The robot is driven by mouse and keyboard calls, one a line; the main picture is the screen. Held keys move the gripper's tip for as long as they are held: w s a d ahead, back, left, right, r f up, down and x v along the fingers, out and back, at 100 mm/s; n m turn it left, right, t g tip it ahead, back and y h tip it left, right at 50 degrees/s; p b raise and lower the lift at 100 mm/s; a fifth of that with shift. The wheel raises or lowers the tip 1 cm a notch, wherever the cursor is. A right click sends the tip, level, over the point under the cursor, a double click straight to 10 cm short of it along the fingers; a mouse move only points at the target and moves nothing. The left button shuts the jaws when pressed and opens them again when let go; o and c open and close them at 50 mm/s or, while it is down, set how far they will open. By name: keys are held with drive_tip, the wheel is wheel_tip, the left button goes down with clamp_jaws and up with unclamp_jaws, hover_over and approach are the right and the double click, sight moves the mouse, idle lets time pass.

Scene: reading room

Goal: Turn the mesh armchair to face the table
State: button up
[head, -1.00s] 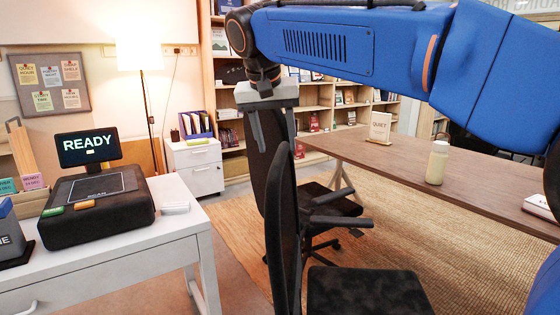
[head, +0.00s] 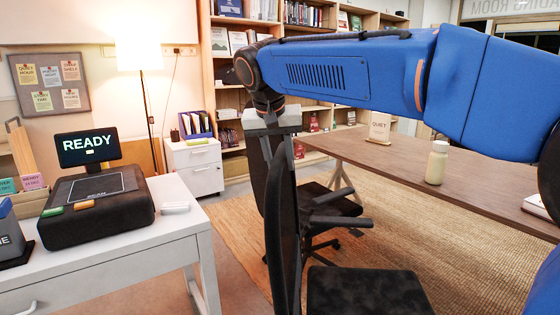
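The mesh armchair has a dark upright back (head: 258,165), a dark seat (head: 325,202) and black armrests (head: 340,221). It stands beyond a nearer dark chair, with its back to the left and its seat toward the right. The wooden table (head: 350,152) is to its right and behind. My gripper (head: 279,155) points down over the chair backs, its fingers apart. The fingers overlap the top of the armchair's back and the nearer chair's top in the picture; I cannot tell if they touch. The nearer chair partly hides the armchair.
The nearer chair's seat (head: 365,290) fills the bottom middle. A white desk (head: 130,255) with a scanner (head: 95,208) is at left. A cream bottle (head: 437,162) and a QUIET sign (head: 380,128) stand on the table. Rug (head: 420,235) shows between chairs and table.

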sight(283, 169)
clamp_jaws()
drive_tip(key=shift+s, duration=0.75)
drive_tip(key=s+n, duration=0.1)
drive_tip(key=s, duration=0.1)
drive_tip(key=s+n+y, duration=0.1)
drive_tip(key=s, duration=0.2)
drive_tip(key=s+n, duration=0.1)
drive_tip(key=s, duration=0.2)
drive_tip(key=shift+s+d+n+y, duration=0.1)
drive_tip(key=shift+d+n+y, duration=0.2)
drive_tip(key=shift+d, duration=0.1)
drive_tip(key=s+d+n+y, duration=0.1)
drive_tip(key=s+d+n, duration=0.3)
drive_tip(key=s, duration=0.6)
drive_tip(key=shift+d+y, duration=0.2)
drive_tip(key=shift+y, duration=0.1)
drive_tip(key=o, duration=1)
unclamp_jaws()
drive_tip(key=shift+o, duration=0.2)
